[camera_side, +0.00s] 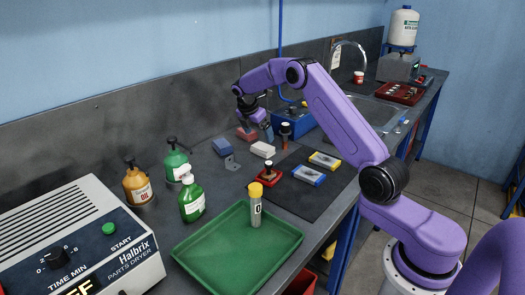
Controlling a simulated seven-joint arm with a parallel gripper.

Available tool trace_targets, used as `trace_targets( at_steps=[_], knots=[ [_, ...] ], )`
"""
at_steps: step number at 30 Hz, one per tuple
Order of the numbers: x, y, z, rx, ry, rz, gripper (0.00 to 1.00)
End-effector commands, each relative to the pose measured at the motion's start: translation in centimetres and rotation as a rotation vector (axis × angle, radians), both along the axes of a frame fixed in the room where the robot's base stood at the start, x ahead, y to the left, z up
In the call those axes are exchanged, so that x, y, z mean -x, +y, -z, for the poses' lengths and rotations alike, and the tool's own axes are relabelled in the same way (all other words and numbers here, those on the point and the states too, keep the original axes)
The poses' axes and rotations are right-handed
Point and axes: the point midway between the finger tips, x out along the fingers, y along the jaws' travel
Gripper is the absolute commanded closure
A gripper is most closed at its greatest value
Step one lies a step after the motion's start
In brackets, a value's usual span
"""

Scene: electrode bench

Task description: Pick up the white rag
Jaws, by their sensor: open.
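The white rag (262,149) looks like a small folded white block. It lies on the dark bench between a blue folded rag (221,147) on its left and a reddish folded rag (246,134) behind it. My gripper (267,136) is open and hangs just above and behind the white rag, with its fingers pointing down. No rag is visibly held in it. The gripper is small in this view, and the exact gap to the rag cannot be told.
A metal bracket (232,163) lies left of the white rag. A dark-handled tool (285,136) stands close on the right, and a red stamp-like holder (268,175) sits in front. A green tray (206,252) holds a yellow-capped bottle (255,208). A blue bin (291,116) stands behind.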

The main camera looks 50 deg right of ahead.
Motion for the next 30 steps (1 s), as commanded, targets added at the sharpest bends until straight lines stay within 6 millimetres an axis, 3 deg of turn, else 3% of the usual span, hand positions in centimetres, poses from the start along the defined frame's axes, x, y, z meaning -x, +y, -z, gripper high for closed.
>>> trace_targets(
  at_steps=[7,17,26,27,30],
  knots=[
    [0.1,-0.5,1.5,-0.001,0.001,0.0,0.0],
    [0.3,-1.6,5.6,-0.001,0.003,0.001,0.0],
    [0.2,-1.8,6.0,0.0,0.0,0.0,0.0],
    [0.2,-1.8,6.0,0.0,0.0,0.0,0.06],
    [0.2,-1.8,6.0,0.0,0.0,0.0,0.38]
  ],
)
